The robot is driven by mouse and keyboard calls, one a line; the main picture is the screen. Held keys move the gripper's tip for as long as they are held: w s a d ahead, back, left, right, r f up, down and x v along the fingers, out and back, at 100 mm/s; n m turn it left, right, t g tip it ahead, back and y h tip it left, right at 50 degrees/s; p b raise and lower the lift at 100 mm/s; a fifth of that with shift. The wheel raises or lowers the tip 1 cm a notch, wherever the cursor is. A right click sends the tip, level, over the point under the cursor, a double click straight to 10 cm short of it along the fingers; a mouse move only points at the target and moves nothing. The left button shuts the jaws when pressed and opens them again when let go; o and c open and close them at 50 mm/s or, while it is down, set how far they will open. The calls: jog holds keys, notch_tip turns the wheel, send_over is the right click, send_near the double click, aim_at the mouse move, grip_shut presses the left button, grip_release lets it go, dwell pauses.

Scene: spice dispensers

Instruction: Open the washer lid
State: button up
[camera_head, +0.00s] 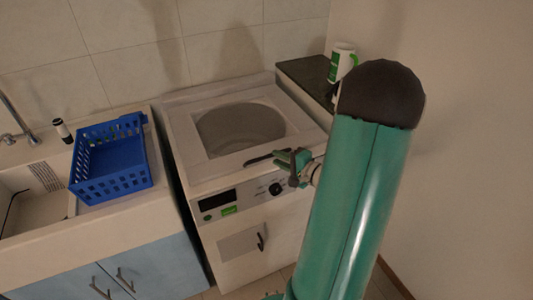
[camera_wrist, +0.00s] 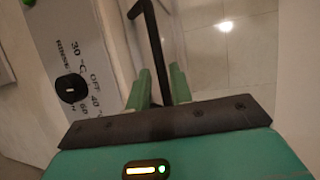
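The washer (camera_head: 240,200) is a white top-loading machine. Its lid (camera_head: 190,132) lies flat on top, with a round, grey window or opening showing the drum. A dark bar handle (camera_head: 262,157) runs along the lid's front edge. My gripper (camera_head: 291,158) is at the right end of this handle, above the control panel. In the wrist view, the black handle (camera_wrist: 155,45) passes between the green fingers of my gripper (camera_wrist: 160,78). The fingers stand apart, with a narrow gap seen beside the handle. Firm contact does not show.
The control panel has a dark knob (camera_head: 276,188), also in the wrist view (camera_wrist: 71,88). A blue basket (camera_head: 110,187) stands on the sink counter (camera_head: 130,215) at left. The right wall is close.

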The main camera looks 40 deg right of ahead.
aim_at(272, 156)
jog(key=x, duration=0.5)
jog(key=shift+w+a+f, duration=0.1)
jog(key=shift+w, duration=0.2)
grip_shut()
